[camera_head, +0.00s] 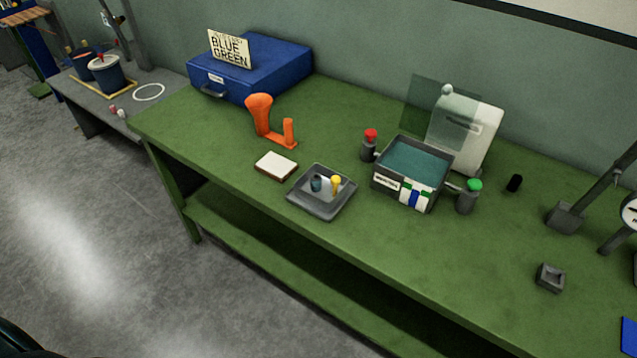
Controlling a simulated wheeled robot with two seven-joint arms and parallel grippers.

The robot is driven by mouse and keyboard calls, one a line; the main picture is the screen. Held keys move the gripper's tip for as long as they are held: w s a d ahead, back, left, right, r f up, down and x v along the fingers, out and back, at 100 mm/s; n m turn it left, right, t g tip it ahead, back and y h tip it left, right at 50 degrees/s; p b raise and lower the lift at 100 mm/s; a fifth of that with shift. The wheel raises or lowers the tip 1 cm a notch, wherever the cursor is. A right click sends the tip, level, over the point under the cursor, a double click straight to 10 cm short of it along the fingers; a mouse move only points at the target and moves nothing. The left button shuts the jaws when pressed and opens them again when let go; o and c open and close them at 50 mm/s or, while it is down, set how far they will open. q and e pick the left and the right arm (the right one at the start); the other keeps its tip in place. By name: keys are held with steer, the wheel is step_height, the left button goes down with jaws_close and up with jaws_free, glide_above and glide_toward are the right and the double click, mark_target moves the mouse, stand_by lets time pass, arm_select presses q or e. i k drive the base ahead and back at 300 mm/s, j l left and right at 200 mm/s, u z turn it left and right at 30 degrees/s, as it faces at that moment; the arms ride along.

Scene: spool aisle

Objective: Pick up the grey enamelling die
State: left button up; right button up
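A grey tray (321,213) stands on the green bench, left of the labelled box. In it are a small dark grey-blue cylindrical piece (316,184) and a small yellow-topped piece (336,183) beside it. The grey-blue piece may be the grey enamelling die, but it is too small to be sure. A small square grey block (550,277) with a hollow in its top sits apart at the right front of the bench. Neither of my grippers is in view.
The green bench (350,145) also bears a blue case (265,72), an orange stand (262,118), a white pad (276,166), an open-topped box (402,193) between red-topped (370,144) and green-topped (468,197) posts, and a black piece (514,184). Bench space before the square block is clear.

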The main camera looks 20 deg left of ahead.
mark_target(316, 178)
steer(key=j+z, duration=0.15)
steer(key=z, duration=0.3)
steer(key=j+z, duration=0.15)
steer(key=z, duration=0.3)
steer(key=j+z, duration=0.3)
steer(key=j, duration=0.2)
steer(key=k+j+z, duration=0.1)
steer(key=j+z, duration=0.15)
steer(key=j, duration=0.25)
steer(key=k+j+z, duration=0.15)
steer(key=j+z, duration=0.15)
steer(key=j, duration=0.2)
steer(key=k+j, duration=0.15)
steer(key=j, duration=0.25)
steer(key=k+j, duration=0.15)
steer(key=j, duration=0.3)
steer(key=k+j, duration=0.1)
steer(key=j, duration=0.3)
